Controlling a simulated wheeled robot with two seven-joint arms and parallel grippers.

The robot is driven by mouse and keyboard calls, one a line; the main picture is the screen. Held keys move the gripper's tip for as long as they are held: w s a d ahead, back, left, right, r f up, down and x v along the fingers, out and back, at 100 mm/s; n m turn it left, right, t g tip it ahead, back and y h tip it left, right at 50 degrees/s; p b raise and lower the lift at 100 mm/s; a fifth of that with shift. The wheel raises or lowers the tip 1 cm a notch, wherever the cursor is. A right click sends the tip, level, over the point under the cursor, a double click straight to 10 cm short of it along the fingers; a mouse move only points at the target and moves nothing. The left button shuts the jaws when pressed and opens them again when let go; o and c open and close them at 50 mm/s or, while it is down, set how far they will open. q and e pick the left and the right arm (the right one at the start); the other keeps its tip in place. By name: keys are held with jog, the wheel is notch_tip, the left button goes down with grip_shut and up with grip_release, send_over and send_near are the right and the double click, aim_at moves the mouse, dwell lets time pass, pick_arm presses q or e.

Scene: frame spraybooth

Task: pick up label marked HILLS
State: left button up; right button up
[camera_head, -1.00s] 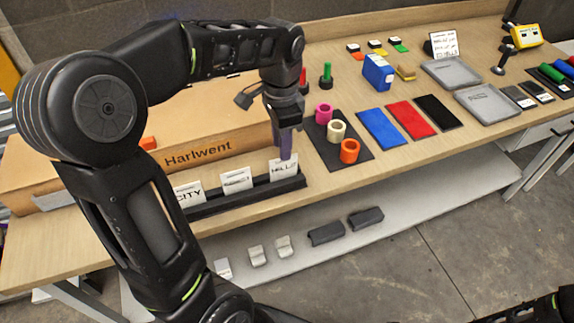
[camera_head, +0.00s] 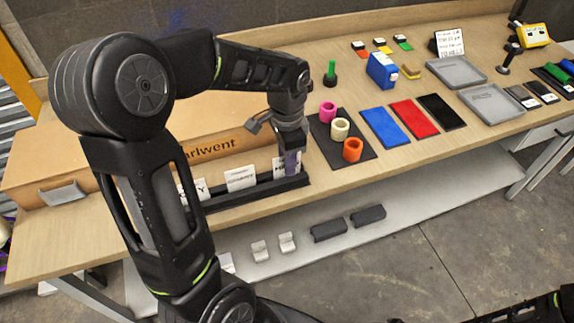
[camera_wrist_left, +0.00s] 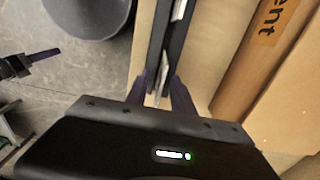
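The HILLS label (camera_head: 279,168) is a white card standing at the right end of a black slotted rack (camera_head: 245,196). My left gripper (camera_head: 291,163) points down over it and hides most of its face. In the left wrist view, the label's thin edge (camera_wrist_left: 160,88) shows between the two purple fingers of the left gripper (camera_wrist_left: 159,92). The fingers are apart, with a gap visible beside the card. A dark gripper with a purplish finger, apparently my right one (camera_wrist_left: 28,64), shows at the left of the wrist view; its opening is unclear.
A second white label (camera_head: 240,179) and a partly hidden one (camera_head: 201,189) stand left in the rack. A cardboard box (camera_head: 225,140) lies behind it. A black mat with pink, cream and orange rings (camera_head: 352,150) is close on the right.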

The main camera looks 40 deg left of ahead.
pick_arm(q)
jog(key=shift+f, duration=0.8)
grip_shut()
dwell(0.4)
